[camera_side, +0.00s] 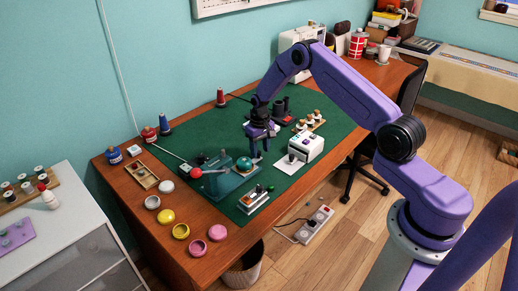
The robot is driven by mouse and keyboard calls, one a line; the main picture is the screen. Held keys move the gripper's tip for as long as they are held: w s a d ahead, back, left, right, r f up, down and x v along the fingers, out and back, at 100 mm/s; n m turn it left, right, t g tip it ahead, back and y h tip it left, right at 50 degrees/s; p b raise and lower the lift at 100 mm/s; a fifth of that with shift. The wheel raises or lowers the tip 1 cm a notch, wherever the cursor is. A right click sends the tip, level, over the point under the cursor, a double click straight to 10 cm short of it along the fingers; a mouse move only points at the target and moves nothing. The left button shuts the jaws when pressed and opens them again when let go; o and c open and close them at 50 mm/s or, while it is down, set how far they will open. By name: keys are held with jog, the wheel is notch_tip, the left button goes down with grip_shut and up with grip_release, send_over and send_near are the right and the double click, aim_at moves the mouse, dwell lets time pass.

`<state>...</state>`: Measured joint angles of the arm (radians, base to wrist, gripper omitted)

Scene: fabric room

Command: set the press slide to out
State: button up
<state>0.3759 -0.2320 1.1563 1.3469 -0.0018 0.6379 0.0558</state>
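A teal press (228,176) stands on the green mat near its front left, with a lever ending in a red knob (195,172) on its left. A round teal piece (244,163) sits at its right part. I cannot make out which part is the slide or how it is set. My gripper (256,156) points down just right of and behind the round piece, close to it. The fingers are small and partly dark. I cannot tell whether they touch the press or are open.
A small device with a green knob (255,199) lies in front of the press. A white box device (300,152) stands to the right, with a spool rack (310,121) behind it. Colored round bowls (181,230) line the desk's left front. The green mat (200,128) is clear at back left.

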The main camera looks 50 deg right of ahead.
notch_tip(320, 180, up, 17)
jog(key=shift+r, duration=0.2)
dwell(0.5)
jog(key=shift+a, duration=0.1)
jog(key=s+a+r+n, duration=0.3)
jog(key=s+a+r, duration=0.1)
jog(key=s+a, duration=0.45)
jog(key=s+a+r+n, duration=0.4)
jog(key=s+a, duration=0.3)
jog(key=a, duration=0.2)
jog(key=s+n, duration=0.7)
jog(key=s, duration=1.9)
jog(key=shift+d+n, duration=0.4)
jog(key=shift+d, duration=0.05)
jog(key=shift+r, duration=0.15)
